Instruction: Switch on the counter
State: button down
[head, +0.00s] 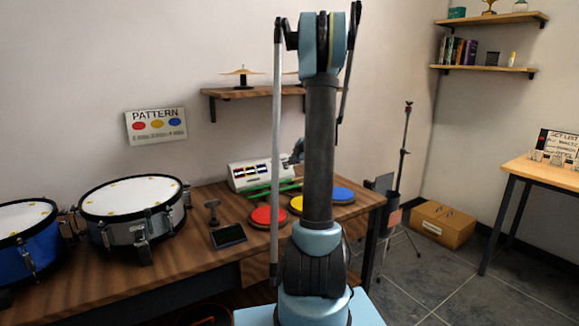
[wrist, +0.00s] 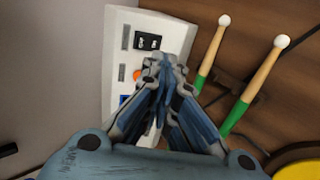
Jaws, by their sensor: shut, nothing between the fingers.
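A white box with a sloped face and small coloured marks, apparently the counter (head: 240,184), stands at the back of the wooden table. In the wrist view the white box (wrist: 123,18) shows a black two-part switch (wrist: 148,41), an orange spot (wrist: 138,75) and a blue patch partly behind my fingers. My gripper (wrist: 165,64) is shut and empty, its tips over the box just below the black switch. I cannot tell whether the tips touch it. In the head view my arm hides most of the gripper.
Two drumsticks with green grips (wrist: 230,118) lie beside the box. Red (head: 267,216), yellow and blue (head: 342,195) pads lie in front. A dark tablet (head: 228,236) and two drums (head: 133,197) are to the left. A wall shelf (head: 240,92) hangs above the box.

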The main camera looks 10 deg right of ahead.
jog(key=s+f+v, duration=0.1)
jog(key=v, duration=0.6)
jog(key=shift+s, duration=0.15)
jog(key=s+a+m+g, duration=0.2)
jog(key=s+a+m, duration=0.35)
jog(key=s, duration=0.55)
jog(key=s+a+m+g, duration=0.2)
jog(key=s+a+m, duration=0.2)
jog(key=s+a, duration=0.5)
jog(key=s+f+m+g+h, duration=0.1)
jog(key=s+f+m, duration=0.2)
jog(key=s, duration=0.5)
jog(key=s+f+m+g+h, duration=0.1)
jog(key=s+f+m, duration=0.3)
jog(key=s, duration=0.4)
jog(key=s+f+m+g+h, duration=0.1)
jog(key=s+f+m, duration=0.2)
jog(key=s, duration=0.6)
jog(key=shift+d+f+m, duration=0.2)
jog(key=shift+m, duration=0.75)
